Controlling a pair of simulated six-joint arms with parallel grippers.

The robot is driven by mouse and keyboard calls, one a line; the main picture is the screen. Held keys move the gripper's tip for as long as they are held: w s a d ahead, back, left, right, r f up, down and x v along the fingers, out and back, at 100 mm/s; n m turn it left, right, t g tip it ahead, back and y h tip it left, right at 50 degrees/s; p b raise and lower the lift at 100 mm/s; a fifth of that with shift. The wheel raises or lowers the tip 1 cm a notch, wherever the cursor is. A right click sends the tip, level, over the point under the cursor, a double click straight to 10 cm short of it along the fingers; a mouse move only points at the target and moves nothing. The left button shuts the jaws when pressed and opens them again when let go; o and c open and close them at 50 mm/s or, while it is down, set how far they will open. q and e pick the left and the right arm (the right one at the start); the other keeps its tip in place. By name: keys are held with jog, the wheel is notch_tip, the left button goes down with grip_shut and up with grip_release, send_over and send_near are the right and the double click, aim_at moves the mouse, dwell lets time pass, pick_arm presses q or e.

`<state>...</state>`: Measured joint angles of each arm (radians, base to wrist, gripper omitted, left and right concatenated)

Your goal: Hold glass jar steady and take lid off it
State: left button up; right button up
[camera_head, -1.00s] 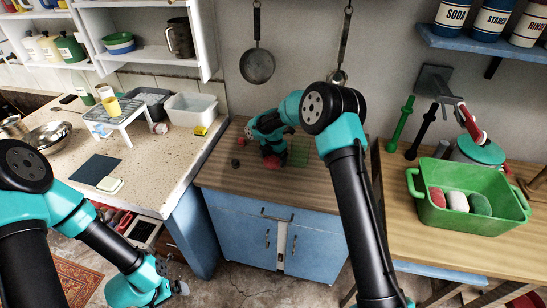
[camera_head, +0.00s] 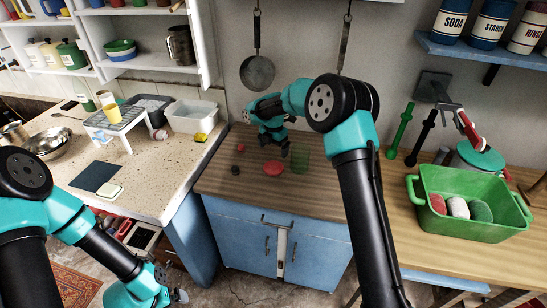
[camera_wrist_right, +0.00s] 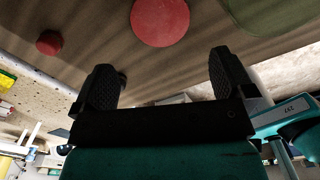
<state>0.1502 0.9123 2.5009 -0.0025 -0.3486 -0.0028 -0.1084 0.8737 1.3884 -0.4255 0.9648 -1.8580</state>
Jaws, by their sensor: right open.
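A green see-through glass jar (camera_head: 301,160) stands on the wooden top of the blue cabinet; its edge also shows at the upper right of the right wrist view (camera_wrist_right: 270,12). A flat round red lid (camera_head: 273,166) lies on the wood just left of the jar, and it shows at the top of the right wrist view (camera_wrist_right: 160,20). My right gripper (camera_head: 284,151) is open and empty, apart from the lid and the jar; its spread fingers show in the right wrist view (camera_wrist_right: 165,80). My left gripper (camera_head: 176,296) is low at the bottom left, away from the jar; its jaws are unclear.
A small red piece (camera_head: 241,147) and a small black piece (camera_head: 236,170) sit left of the lid. A green tub (camera_head: 470,225) stands on the right-hand bench. A speckled counter (camera_head: 150,165) is to the left. The cabinet top's front is clear.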

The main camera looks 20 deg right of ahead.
notch_tip(320, 180, up, 3)
jog(key=shift+r, duration=0.2)
dwell(0.5)
